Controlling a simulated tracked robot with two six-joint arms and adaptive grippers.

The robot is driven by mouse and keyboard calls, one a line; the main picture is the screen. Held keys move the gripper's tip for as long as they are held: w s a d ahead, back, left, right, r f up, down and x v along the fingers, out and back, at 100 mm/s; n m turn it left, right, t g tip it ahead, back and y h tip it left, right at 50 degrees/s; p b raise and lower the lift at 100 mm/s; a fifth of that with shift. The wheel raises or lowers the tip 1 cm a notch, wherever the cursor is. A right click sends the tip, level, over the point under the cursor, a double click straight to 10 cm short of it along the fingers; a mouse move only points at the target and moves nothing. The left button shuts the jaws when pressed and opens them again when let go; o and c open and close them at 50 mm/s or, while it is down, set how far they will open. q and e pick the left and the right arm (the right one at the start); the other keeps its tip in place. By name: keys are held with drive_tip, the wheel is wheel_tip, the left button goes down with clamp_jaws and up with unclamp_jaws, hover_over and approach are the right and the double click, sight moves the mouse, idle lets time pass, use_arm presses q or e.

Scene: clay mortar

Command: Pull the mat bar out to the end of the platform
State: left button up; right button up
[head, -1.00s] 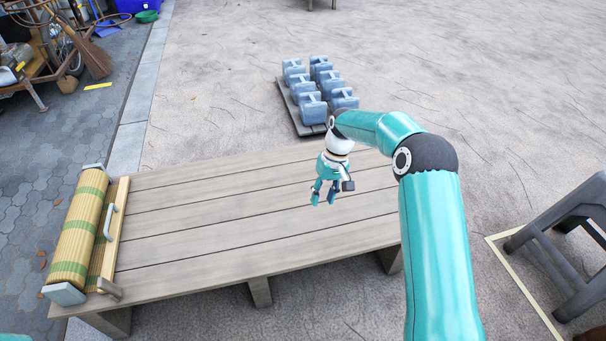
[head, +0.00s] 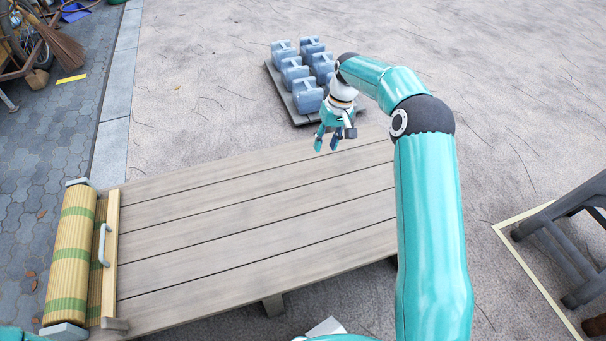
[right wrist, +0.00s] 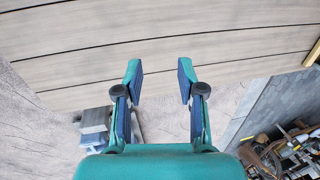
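The mat bar (head: 111,255) is a pale wooden strip with a light metal handle (head: 103,245). It lies beside the rolled straw mat (head: 70,250) at the left end of the wooden platform (head: 250,220). The roll has green bands and grey end caps. My right gripper (head: 327,146) is open and empty above the platform's far edge, well to the right of the bar. In the right wrist view its fingers (right wrist: 160,85) are apart with only platform and ground beyond. My left gripper does not show clearly; only a teal piece is at the lower left edge.
Several grey-blue weights (head: 295,72) stand on a low board behind the platform. A dark stool (head: 565,240) is at the right, inside a pale line on the ground. A broom (head: 62,45) and cart are at the upper left. The platform top is clear.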

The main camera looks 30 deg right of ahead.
drive_tip(key=a+f+b, duration=0.1)
drive_tip(key=f, duration=0.4)
drive_tip(key=w+a+f+b, duration=0.1)
drive_tip(key=f+b, duration=0.1)
drive_tip(key=f, duration=0.4)
drive_tip(key=a+f+b, duration=0.1)
drive_tip(key=f+b, duration=0.1)
drive_tip(key=f, duration=0.3)
drive_tip(key=shift+w+a+f, duration=0.15)
drive_tip(key=shift+a, duration=0.15)
clamp_jaws()
unclamp_jaws()
wheel_tip(320, 180, up, 12)
drive_tip(key=d, duration=0.2)
drive_tip(key=shift+s+f, duration=0.15)
drive_tip(key=shift+s, duration=0.1)
